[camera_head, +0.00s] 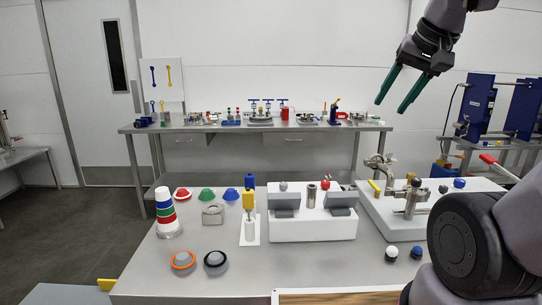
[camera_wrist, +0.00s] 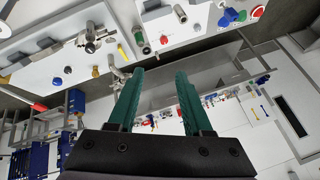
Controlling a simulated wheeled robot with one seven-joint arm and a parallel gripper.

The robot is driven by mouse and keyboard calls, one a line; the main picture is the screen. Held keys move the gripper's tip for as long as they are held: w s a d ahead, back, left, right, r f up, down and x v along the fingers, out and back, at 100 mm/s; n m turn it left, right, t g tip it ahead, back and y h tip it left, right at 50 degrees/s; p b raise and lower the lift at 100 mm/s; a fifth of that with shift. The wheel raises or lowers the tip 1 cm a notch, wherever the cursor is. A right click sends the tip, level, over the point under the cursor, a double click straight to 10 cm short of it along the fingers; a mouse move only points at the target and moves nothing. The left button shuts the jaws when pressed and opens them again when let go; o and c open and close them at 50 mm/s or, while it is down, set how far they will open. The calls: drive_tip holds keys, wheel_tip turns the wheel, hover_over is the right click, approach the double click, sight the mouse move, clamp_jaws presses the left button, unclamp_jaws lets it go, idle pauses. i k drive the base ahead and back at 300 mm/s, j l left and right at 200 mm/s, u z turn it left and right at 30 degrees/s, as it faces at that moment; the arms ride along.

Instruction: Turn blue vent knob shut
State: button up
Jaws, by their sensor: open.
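I cannot tell for sure which is the vent knob. My gripper (camera_head: 390,106) is raised high above the board, its green fingers apart and empty. In the wrist view the gripper (camera_wrist: 160,72) points across the tables, and a small blue knob (camera_wrist: 68,70) shows at the left.
Metal pipe taps (camera_head: 410,196) stand up from the white board. A white block with grey ramps (camera_head: 312,214) is left of it. Coloured caps, including a blue one (camera_head: 231,194), lie further left. A back bench (camera_head: 255,128) holds several small fixtures. The air around my gripper is clear.

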sight(459, 183)
drive_tip(key=l+z, duration=0.1)
drive_tip(key=z, duration=0.35)
drive_tip(key=i+l+z, duration=0.1)
drive_tip(key=z, duration=0.4)
drive_tip(key=k+l+u, duration=0.25)
drive_tip(key=i+l+u, duration=0.1)
drive_tip(key=l+u, duration=0.15)
drive_tip(key=i+l+u, duration=0.2)
drive_tip(key=l, duration=0.3)
drive_tip(key=l+u, duration=0.25)
drive_tip(key=l, duration=0.15)
